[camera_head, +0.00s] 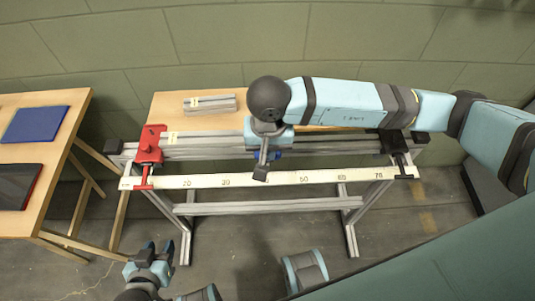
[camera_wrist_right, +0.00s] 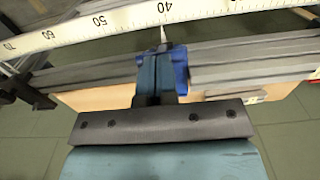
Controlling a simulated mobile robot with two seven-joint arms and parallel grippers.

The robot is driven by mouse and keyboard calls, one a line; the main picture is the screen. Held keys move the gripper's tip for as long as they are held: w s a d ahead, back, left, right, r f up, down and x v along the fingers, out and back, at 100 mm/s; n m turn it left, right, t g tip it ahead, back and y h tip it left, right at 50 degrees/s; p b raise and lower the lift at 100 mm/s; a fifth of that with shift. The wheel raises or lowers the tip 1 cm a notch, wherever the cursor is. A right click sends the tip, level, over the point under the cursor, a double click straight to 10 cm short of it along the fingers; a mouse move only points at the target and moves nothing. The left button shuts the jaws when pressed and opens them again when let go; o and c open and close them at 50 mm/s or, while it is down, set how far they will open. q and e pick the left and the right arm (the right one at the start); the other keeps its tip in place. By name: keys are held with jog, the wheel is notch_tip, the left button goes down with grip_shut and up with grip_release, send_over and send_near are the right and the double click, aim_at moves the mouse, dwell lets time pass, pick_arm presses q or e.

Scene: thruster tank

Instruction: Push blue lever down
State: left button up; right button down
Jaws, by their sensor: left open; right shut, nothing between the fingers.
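The blue lever (camera_head: 274,154) is at the middle of the metal rail, mostly hidden behind my right gripper in the head view. In the right wrist view its blue body (camera_wrist_right: 181,62) shows beside and behind my fingers, with a pale pointer towards the ruler. My right gripper (camera_head: 262,170) is shut and empty, at the lever and pointing down. Its fingers (camera_wrist_right: 158,75) overlap the lever in the wrist view; I cannot tell whether they touch it. My left gripper (camera_head: 156,250) is open and empty, low in front of the frame and away from the lever.
A red clamp (camera_head: 149,150) is at the rail's left end and a black clamp (camera_head: 398,146) at its right end. A white ruler (camera_head: 325,177) runs along the front. A grey metal block (camera_head: 210,104) lies on the wooden board behind. A wooden table (camera_head: 62,165) stands at the left.

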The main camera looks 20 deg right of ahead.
jog(key=shift+s+r, duration=0.25)
jog(key=shift+r, duration=0.45)
jog(key=shift+a+r+p, duration=0.1)
jog(key=shift+r+p, duration=1.2)
jog(key=shift+r, duration=2.2)
jog(key=shift+s, duration=0.1)
